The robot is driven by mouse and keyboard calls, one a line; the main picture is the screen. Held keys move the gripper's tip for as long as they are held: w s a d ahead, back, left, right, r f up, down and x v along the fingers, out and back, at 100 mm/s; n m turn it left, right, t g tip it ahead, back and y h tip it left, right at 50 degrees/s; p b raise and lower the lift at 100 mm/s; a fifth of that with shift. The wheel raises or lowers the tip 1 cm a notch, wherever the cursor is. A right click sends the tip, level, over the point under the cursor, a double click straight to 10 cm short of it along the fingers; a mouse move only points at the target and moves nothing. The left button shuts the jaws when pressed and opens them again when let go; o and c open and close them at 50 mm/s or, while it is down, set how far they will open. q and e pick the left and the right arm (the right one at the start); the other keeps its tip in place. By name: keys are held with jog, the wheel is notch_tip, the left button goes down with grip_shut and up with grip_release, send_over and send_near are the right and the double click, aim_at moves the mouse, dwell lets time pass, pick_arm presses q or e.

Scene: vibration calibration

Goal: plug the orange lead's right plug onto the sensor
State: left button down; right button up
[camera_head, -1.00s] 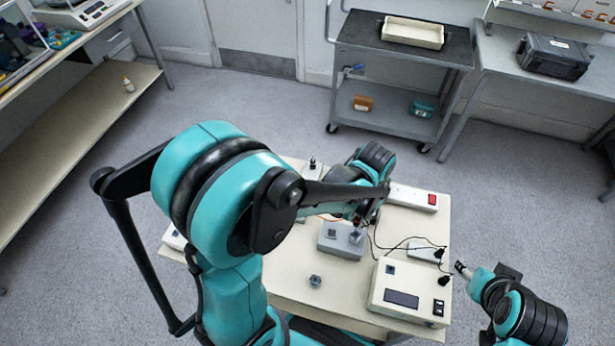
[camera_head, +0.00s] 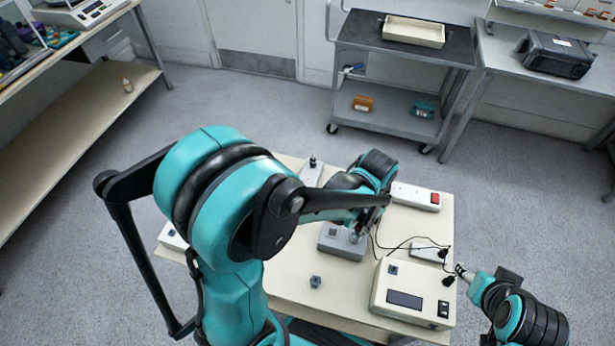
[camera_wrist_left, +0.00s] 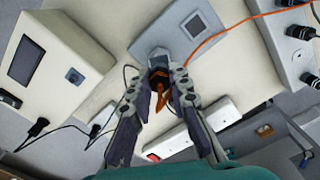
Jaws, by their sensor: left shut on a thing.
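My left gripper (camera_wrist_left: 160,92) is shut on a black plug with an orange collar (camera_wrist_left: 157,76), at the near edge of a grey block (camera_wrist_left: 150,40). The block, perhaps the sensor's mount, has a dark square on top; it also shows in the head view (camera_head: 340,243). I cannot tell whether the plug is seated or just above it. The orange lead (camera_wrist_left: 222,33) runs from beside the fingers to the upper right. In the head view my left gripper (camera_head: 356,233) is mostly hidden by its arm. My right gripper (camera_head: 463,270) is at the table's right edge; its finger gap is unclear.
A cream box with a dark display (camera_head: 405,299) stands front right, with a black plug and cables beside it. A white power strip with a red switch (camera_head: 415,197) lies behind. A small grey knob-like piece (camera_head: 315,281) sits on the bare front table.

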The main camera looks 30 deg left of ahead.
pick_arm(q)
jog(key=shift+f+b, duration=0.95)
dwell(2.6)
jog(key=m, duration=0.4)
dwell(0.4)
jog(key=shift+m, duration=2.1)
jog(key=m, duration=0.4)
